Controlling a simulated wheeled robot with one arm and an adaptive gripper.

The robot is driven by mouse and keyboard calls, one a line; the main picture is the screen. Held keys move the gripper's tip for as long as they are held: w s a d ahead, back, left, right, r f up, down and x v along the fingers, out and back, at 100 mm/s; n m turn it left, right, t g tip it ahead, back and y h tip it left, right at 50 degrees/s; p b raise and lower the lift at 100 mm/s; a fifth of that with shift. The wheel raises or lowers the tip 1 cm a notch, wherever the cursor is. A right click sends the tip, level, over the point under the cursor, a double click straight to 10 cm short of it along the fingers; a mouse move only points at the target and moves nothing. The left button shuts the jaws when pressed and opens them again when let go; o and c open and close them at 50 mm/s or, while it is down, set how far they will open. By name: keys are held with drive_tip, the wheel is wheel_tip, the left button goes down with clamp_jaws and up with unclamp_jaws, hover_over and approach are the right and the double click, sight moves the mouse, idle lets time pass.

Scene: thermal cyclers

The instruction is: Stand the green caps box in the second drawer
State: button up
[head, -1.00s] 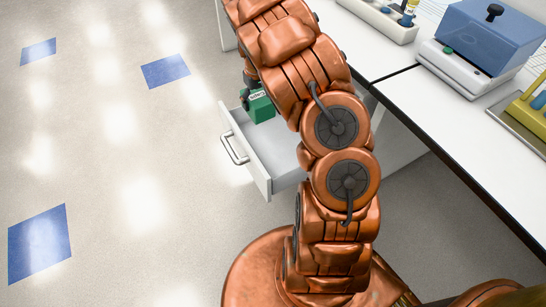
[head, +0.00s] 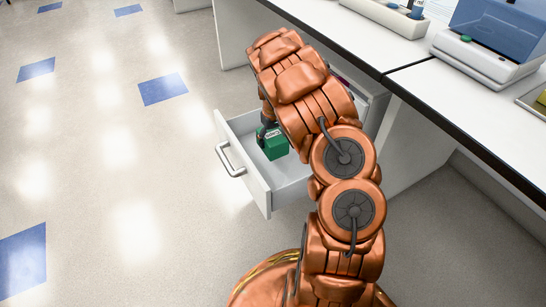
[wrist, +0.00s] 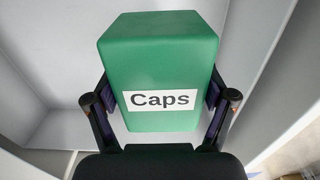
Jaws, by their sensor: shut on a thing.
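The green caps box (head: 274,144) is a green block with a white "Caps" label. It fills the middle of the wrist view (wrist: 160,60), with the label facing the camera. My gripper (wrist: 160,105) is shut on it, one finger against each side. The open drawer (head: 287,192) is white with a metal bar handle. In the head view the box is within the drawer's outline. The drawer's pale walls surround the box in the wrist view. I cannot tell whether the box touches the drawer floor. My arm hides part of the drawer in the head view.
The white bench (head: 440,92) with a dark edge runs along the right. A blue-lidded thermal cycler (head: 497,35) and a white rack (head: 385,14) stand on it. The floor (head: 110,200) left of the drawer is clear.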

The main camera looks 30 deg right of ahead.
drive_tip(key=shift+f+b, duration=1)
drive_tip(key=shift+f, duration=2.5)
drive_tip(key=o, duration=1.3)
drive_tip(key=shift+f, duration=0.15)
